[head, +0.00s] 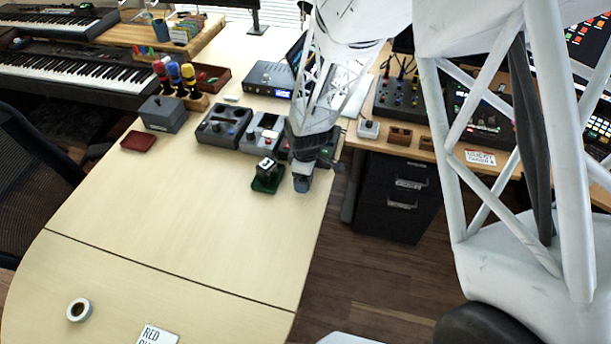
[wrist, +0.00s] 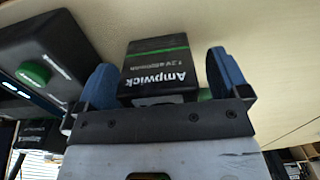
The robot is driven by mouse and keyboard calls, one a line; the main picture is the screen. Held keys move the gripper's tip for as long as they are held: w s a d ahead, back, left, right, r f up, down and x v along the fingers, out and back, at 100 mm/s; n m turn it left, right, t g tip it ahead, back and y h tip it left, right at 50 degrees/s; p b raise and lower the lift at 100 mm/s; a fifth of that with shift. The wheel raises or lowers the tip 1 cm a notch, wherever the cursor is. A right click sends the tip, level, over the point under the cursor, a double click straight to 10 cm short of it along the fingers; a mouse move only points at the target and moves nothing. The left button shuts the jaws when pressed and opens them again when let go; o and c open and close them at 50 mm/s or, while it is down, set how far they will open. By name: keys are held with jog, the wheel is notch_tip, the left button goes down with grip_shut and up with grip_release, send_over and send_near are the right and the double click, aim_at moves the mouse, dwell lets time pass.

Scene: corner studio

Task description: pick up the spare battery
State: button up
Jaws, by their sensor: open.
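The spare battery, a black block with a green stripe and white "Ampwick 1.2V" lettering, fills the middle of the wrist view (wrist: 158,68). In the head view a small black block with a white mark, which looks like this battery (head: 265,167), sits on a small green tray (head: 262,186) near the desk's right edge. My gripper (head: 302,180) is just right of it, low over the desk. In the wrist view my gripper (wrist: 160,62) is open, its blue fingers on either side of the battery.
Grey pedal boxes (head: 223,127) stand close behind the battery; a dark box with a green knob (wrist: 40,65) shows left in the wrist view. A dark red tray (head: 138,141) and a grey box (head: 162,114) lie farther left. The desk's front (head: 160,230) is mostly clear.

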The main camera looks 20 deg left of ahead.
jog(key=shift+f, duration=0.45)
jog(key=shift+c, duration=0.4)
jog(key=c, duration=1.1)
jog(key=shift+r, duration=0.15)
jog(key=shift+r, duration=1.6)
jog(key=s+d+r, duration=0.1)
jog(key=s+d, duration=0.7)
jog(key=s, duration=0.5)
jog(key=shift+s+d+r, duration=0.25)
